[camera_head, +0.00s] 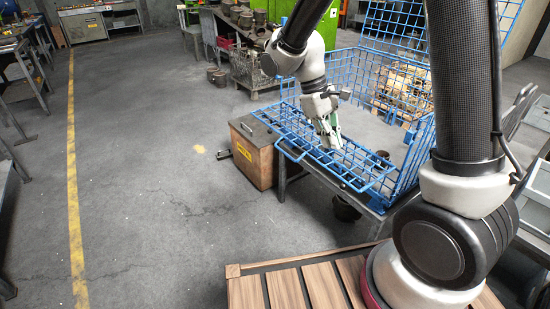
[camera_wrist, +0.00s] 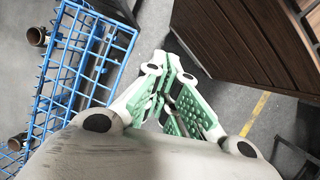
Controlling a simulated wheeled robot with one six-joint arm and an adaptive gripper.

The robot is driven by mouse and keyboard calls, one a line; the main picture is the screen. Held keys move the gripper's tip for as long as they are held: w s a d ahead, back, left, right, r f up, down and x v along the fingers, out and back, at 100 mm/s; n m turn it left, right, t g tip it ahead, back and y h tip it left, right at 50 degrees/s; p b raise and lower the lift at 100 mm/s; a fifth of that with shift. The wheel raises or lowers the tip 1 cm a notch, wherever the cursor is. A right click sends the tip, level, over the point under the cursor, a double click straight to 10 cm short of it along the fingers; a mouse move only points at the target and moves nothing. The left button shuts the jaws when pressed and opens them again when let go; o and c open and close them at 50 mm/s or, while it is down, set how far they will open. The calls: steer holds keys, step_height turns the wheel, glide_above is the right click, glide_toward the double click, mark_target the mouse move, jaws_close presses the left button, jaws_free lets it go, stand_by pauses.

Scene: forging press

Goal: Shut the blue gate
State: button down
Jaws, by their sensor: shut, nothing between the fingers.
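The blue gate (camera_head: 300,143) is a wire-mesh panel along the near side of a blue wire cage (camera_head: 345,75). It appears folded down and outward, lying nearly flat, with a bar loop at its outer edge. My gripper (camera_head: 333,140) has pale fingers with green pads and is over the gate's middle; I cannot tell whether it touches. In the wrist view my fingers (camera_wrist: 168,68) are shut and empty, and blue mesh (camera_wrist: 78,60) lies to their left. My arm hides part of the cage.
The cage stands on a dark table (camera_head: 330,182). A brown box (camera_head: 252,155) with a yellow label stands left of it. A wooden slatted top (camera_head: 295,288) is in the foreground. The floor to the left is open, with a yellow line (camera_head: 74,190).

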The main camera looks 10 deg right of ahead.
steer(key=w+a+f+n+t+h, duration=0.2)
steer(key=w+a+f+n+h, duration=0.25)
steer(key=f, duration=0.75)
steer(key=w+a+f+n+t+h, duration=0.2)
steer(key=w+a+f+n, duration=0.4)
steer(key=f, duration=0.5)
steer(key=w+a+f+n+t+h, duration=0.2)
steer(key=w+a+f+n+h, duration=0.15)
steer(key=w+f, duration=0.6)
steer(key=w+a+r+n+t+h, duration=0.1)
steer(key=w+a+r+n+t, duration=0.2)
steer(key=w+a+r+t, duration=0.15)
steer(key=f+x, duration=0.1)
steer(key=x, duration=1)
steer(key=shift+g, duration=0.25)
steer(key=shift+s+a+r, duration=0.15)
steer(key=shift+r, duration=0.55)
steer(key=shift+s+a+r, duration=0.15)
steer(key=shift+r, duration=0.6)
steer(key=shift+s+a+r, duration=0.1)
steer(key=shift+a+r, duration=0.05)
steer(key=shift+r, duration=0.55)
